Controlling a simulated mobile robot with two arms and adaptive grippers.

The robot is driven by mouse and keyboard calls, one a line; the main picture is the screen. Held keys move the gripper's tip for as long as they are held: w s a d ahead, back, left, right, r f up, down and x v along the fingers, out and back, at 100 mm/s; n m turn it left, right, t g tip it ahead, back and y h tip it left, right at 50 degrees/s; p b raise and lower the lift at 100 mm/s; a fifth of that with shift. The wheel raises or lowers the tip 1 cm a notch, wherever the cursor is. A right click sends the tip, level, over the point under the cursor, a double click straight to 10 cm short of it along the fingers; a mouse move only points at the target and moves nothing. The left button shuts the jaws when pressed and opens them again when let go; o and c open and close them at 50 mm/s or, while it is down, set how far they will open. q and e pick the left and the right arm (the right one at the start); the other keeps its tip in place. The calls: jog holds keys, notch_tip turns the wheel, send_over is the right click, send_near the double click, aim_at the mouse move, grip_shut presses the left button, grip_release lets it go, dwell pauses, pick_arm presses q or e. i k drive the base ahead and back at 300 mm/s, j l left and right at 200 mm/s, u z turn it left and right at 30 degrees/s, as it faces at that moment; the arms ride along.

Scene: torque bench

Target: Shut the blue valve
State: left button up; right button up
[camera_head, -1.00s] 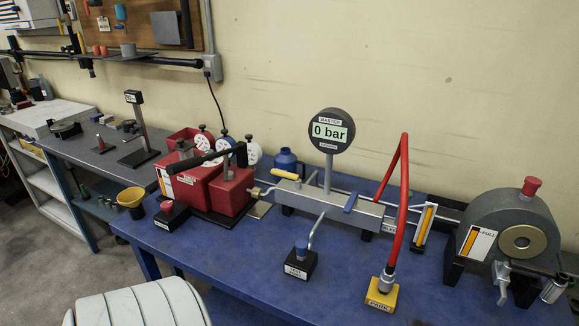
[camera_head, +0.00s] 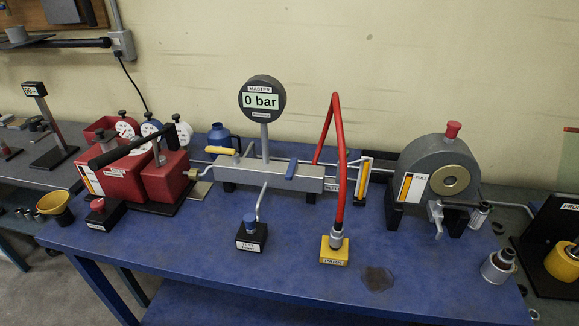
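The blue valve handle (camera_head: 291,168) is on the right part of a grey manifold block (camera_head: 240,174) on the blue bench. The handle is a short blue bar lying across the block's length. A yellow handle (camera_head: 222,151) at the block's left end lies along its length instead. A round gauge (camera_head: 262,99) above the block reads 0 bar. A red hose (camera_head: 341,180) arches behind and right of the blue handle, down to a yellow block labelled PARK (camera_head: 334,251). Neither of my grippers is in view.
Red pump boxes (camera_head: 164,180) with dials stand left on the bench (camera_head: 200,262). A black block with a blue knob (camera_head: 251,235) stands in front of the manifold. A grey drum machine (camera_head: 437,168) stands right. The bench's front middle is mostly clear, with a dark stain.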

aim_at(293, 165)
jog(key=k+l+z, duration=0.25)
jog(key=z, duration=0.15)
jog(key=k+l+z, duration=0.35)
